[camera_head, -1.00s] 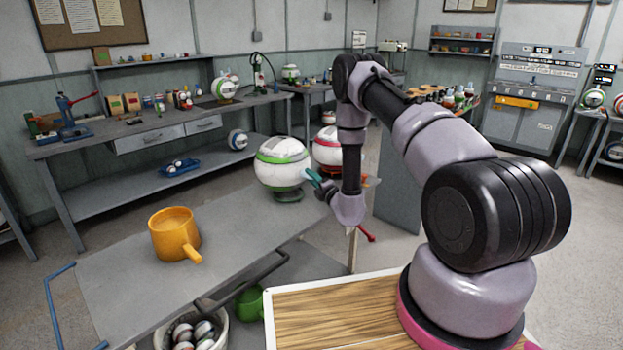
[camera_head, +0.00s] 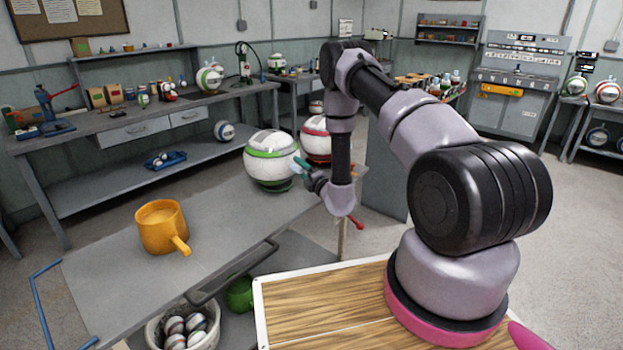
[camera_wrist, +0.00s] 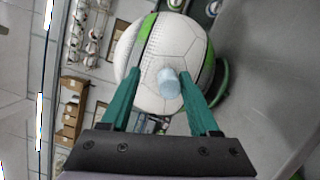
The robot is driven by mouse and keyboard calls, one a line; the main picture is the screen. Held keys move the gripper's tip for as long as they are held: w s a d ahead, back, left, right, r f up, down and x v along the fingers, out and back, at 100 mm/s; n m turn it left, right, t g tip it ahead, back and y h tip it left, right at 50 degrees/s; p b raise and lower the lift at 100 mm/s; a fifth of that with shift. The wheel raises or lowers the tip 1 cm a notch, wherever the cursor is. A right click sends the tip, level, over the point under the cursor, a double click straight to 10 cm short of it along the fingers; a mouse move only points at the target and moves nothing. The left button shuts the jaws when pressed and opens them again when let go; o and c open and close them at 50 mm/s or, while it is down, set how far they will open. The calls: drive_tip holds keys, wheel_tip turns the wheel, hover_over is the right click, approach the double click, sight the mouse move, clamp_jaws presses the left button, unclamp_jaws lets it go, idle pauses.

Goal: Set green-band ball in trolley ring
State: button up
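The green-band ball (camera_head: 271,160) is white with a green stripe and sits on a dark green base at the far right end of the grey table (camera_head: 215,205). It also fills the upper middle of the wrist view (camera_wrist: 165,50). A pale blue knob (camera_wrist: 169,83) stands out from its near side. My gripper (camera_head: 297,166) is at the ball's right side. Its teal fingers (camera_wrist: 158,72) are open, with the knob between their tips, closer to the right finger. I cannot tell whether either finger touches. A green ring (camera_wrist: 222,85) shows beside the ball; I cannot identify the trolley ring surely.
A red-band ball (camera_head: 316,137) stands close behind my gripper. A yellow mug (camera_head: 161,228) stands on the near left of the table. A bucket of small balls (camera_head: 186,325) is below. The table between mug and green-band ball is clear.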

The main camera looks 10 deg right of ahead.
drive_tip(key=r+v, duration=0.1)
drive_tip(key=v, duration=1)
drive_tip(key=s+a+r+n+g+y, duration=0.1)
drive_tip(key=a+r+n+g+y, duration=0.2)
drive_tip(key=a+r+n+y, duration=0.45)
drive_tip(key=a+r+n+g+y, duration=0.2)
drive_tip(key=r+n+g+y, duration=0.15)
drive_tip(key=r, duration=0.65)
drive_tip(key=s+a+r+n+g+h, duration=0.2)
drive_tip(key=s+r+n+g, duration=0.45)
drive_tip(key=s+n, duration=0.3)
drive_tip(key=s+a+r+n+g+h, duration=0.1)
drive_tip(key=s+a+r+n+g, duration=0.2)
drive_tip(key=s+r+n+g, duration=0.45)
drive_tip(key=s+d+r+n+t+h, duration=0.4)
drive_tip(key=s+d+n+t+h, duration=0.1)
drive_tip(key=d+n+h, duration=0.1)
drive_tip(key=s+d+r+n+t+h, duration=0.5)
drive_tip(key=d+n, duration=0.3)
drive_tip(key=d, duration=0.2)
drive_tip(key=shift+s+r+n+h, duration=0.25)
drive_tip(key=shift+s+n+h, duration=0.2)
drive_tip(key=shift+h, duration=0.45)
